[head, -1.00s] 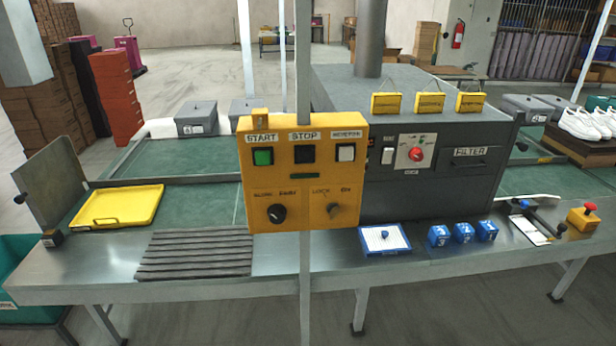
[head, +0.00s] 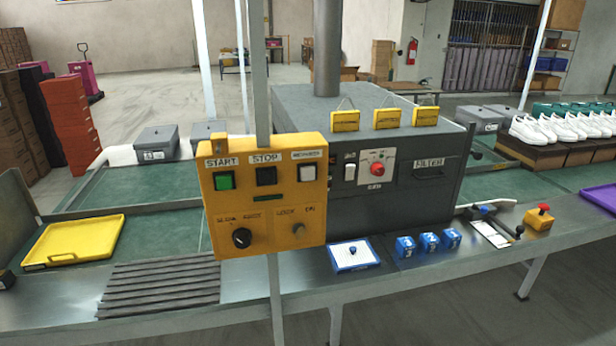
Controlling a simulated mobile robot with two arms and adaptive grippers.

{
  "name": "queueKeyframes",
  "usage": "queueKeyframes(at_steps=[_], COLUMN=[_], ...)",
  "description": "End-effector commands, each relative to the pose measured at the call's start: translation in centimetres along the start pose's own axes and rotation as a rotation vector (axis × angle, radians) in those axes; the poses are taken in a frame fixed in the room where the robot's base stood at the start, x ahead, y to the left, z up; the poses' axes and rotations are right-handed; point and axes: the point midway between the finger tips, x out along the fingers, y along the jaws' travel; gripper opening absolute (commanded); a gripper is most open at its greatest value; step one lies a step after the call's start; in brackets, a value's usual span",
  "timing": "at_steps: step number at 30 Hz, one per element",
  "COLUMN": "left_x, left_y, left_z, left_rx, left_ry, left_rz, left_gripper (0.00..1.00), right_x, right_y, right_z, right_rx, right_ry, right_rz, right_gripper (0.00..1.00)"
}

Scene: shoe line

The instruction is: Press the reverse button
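A yellow control panel (head: 264,212) stands on a post in front of the conveyor in the head view. Its top row has a green button (head: 224,181) under START, a black button (head: 266,176) under STOP and a white button (head: 307,172) under a third label, too small to read for certain but in the place of the reverse button. Neither gripper is in the view, and nothing touches the panel.
A dark grey machine (head: 400,195) stands behind the panel. A yellow tray (head: 75,240), a blue-edged white pad (head: 353,255), several blue blocks (head: 429,242) and a red-topped stop button (head: 539,217) are on the line. White shoes (head: 560,127) stand at right.

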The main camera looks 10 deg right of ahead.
Motion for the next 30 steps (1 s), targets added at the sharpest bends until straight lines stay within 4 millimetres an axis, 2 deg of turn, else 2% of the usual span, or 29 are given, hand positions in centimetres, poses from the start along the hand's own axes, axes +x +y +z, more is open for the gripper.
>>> queueKeyframes(at_steps=[8,13,30], left_x=[0.00,0.00,0.00], left_y=[0.00,0.00,-0.01], left_z=[0.00,-0.01,0.00], left_rx=[0.000,0.000,0.000], left_ry=[0.000,0.000,0.000], left_rz=[0.000,0.000,0.000], left_gripper=[0.21,0.21,0.21], right_x=[0.00,0.00,0.00], right_y=[0.02,0.03,0.04], right_z=[-0.02,-0.03,-0.04], right_rx=[0.000,0.000,0.000], right_ry=[0.000,0.000,0.000], right_rz=[0.000,0.000,0.000], right_gripper=[0.45,0.01,0.00])
